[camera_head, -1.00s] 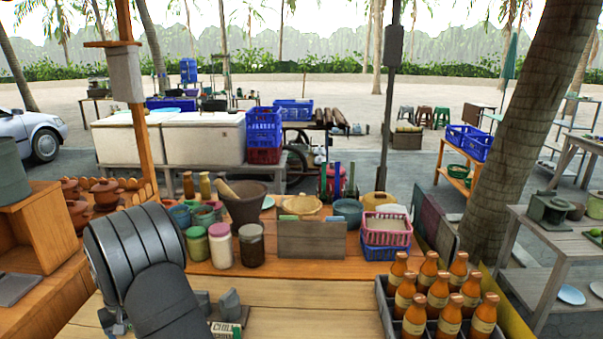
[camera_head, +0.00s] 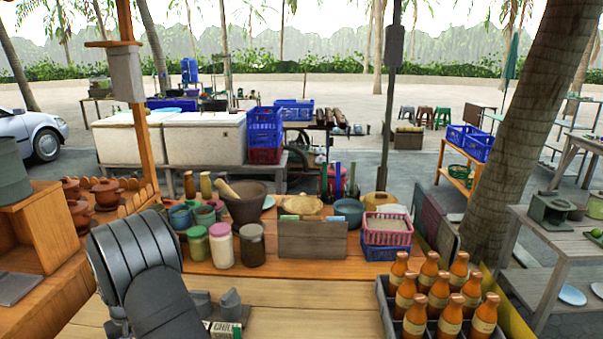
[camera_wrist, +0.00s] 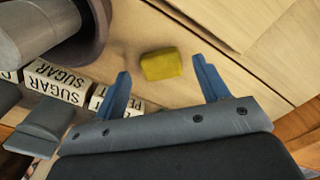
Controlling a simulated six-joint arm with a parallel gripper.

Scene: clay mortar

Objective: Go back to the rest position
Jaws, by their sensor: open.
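My gripper (camera_wrist: 161,66) is open and empty in the wrist view, its two blue fingers apart. A yellow block (camera_wrist: 164,65) lies on the wooden surface beyond the fingertips and shows between them, not gripped. In the head view my arm fills the lower left, and the fingers cannot be made out there. The dark clay mortar (camera_head: 247,208) stands upright on the wooden counter past my arm, with a wooden pestle (camera_head: 228,189) leaning out to the left.
Sugar boxes (camera_wrist: 57,81) lie left of my gripper in the wrist view. A chili box (camera_head: 224,329) is beside my arm. Lidded jars (camera_head: 221,246), a grey board (camera_head: 312,240) and a pink basket (camera_head: 387,232) stand behind. A bottle crate (camera_head: 385,308) is at right.

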